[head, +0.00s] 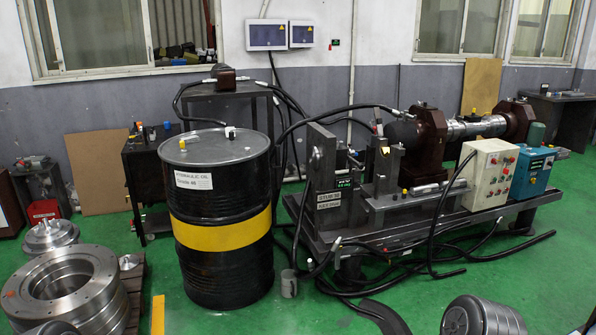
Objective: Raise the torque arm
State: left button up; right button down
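The hydraulic fixture stands on a long grey steel bench (430,232) in the middle right. At its left end is an upright grey bracket (323,180) with a white label and a small dark display with green digits (344,184). A grey horizontal bar (425,198) lies low along the bench, right of the bracket. I cannot tell for certain which part is the torque arm. A shaft (470,128) runs between two dark red supports (427,135). Neither of my grippers is in view; only rounded grey parts, likely my arms, show along the bottom edge.
A black oil drum with a yellow band (225,225) stands left of the fixture. Black hoses (435,262) trail over the floor in front of the bench. Metal rings (70,285) sit on a pallet at left. A control box (490,170) stands on the bench.

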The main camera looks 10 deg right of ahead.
aim_at(360, 166)
jog(key=i+l+z, duration=0.1)
jog(key=i+z, duration=0.15)
jog(key=i, duration=0.85)
jog(key=i+j+z, duration=0.1)
jog(key=i+z, duration=0.15)
jog(key=i, duration=0.8)
jog(key=i+l+u, duration=0.7)
jog(key=i+l, duration=0.3)
jog(key=i+l+u, duration=0.35)
jog(key=l, duration=0.4)
jog(key=i+l+u, duration=0.2)
jog(key=l, duration=0.4)
jog(key=l+u, duration=0.15)
jog(key=l, duration=0.4)
